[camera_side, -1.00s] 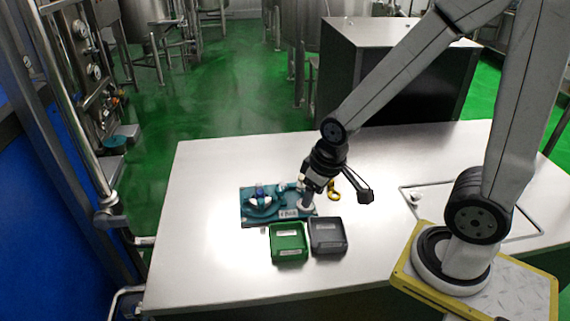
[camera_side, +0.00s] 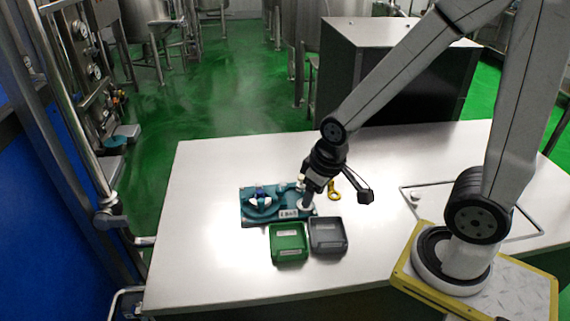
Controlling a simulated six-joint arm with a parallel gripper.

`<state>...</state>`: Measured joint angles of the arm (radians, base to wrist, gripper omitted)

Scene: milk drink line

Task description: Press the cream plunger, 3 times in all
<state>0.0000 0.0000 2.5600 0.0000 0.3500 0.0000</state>
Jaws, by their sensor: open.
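A teal fixture board (camera_side: 265,217) lies on the table, with a rounded teal part and a small labelled plate on it. A pale round piece (camera_side: 306,204) sits at its right end, directly under my gripper (camera_side: 308,196); it may be the cream plunger, but it is too small to be sure. My gripper points down over that end, its jaws open. I cannot tell whether the fingertips touch the piece, as the gripper hides part of it.
A green tray (camera_side: 275,250) and a grey tray (camera_side: 313,245) stand side by side in front of the board. A yellow hook-like item (camera_side: 334,195) lies right of my gripper. The table (camera_side: 210,275) is clear at left.

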